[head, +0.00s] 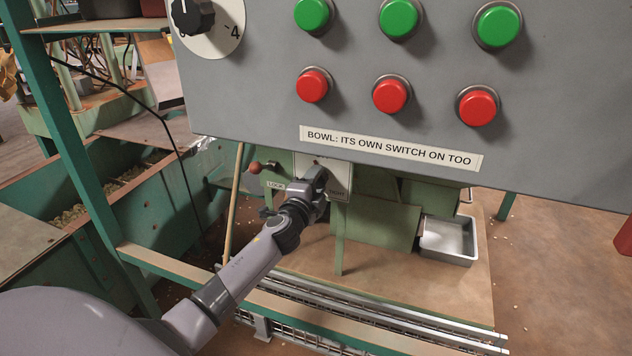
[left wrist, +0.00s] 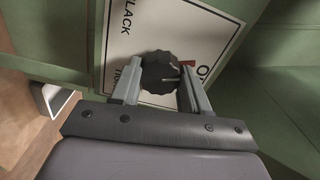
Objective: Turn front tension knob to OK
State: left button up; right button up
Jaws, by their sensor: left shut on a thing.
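The front tension knob (left wrist: 158,73) is a black scalloped knob on a white label plate (left wrist: 125,32) in the left wrist view. The plate reads "SLACK", a partly hidden "O…" beside a red mark, and "TIG…". A pale pointer line on the knob points toward the red mark side. My left gripper (left wrist: 157,92) has its two fingers on either side of the knob and is shut on it. In the head view my left gripper (head: 316,182) reaches under the grey panel to the plate (head: 340,180) and hides the knob. My right gripper is not in view.
A grey control panel (head: 250,90) with green and red buttons hangs over my left arm. A red-brown ball-ended lever (head: 255,167) is left of the gripper. A metal tray (head: 449,240) stands at right. Green hopper walls (head: 60,255) are at left.

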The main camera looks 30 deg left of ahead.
pick_arm(q)
jog(key=shift+m, duration=2.1)
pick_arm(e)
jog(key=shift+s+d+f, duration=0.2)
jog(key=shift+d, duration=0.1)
pick_arm(q)
jog(key=o, duration=1.1)
jog(key=shift+c, duration=0.2)
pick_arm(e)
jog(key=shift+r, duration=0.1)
pick_arm(q)
jog(key=p+v, duration=0.2)
jog(key=v, duration=0.5)
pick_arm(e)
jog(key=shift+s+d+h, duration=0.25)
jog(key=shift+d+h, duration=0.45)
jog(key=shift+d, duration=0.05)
pick_arm(q)
jog(key=shift+s, duration=0.1)
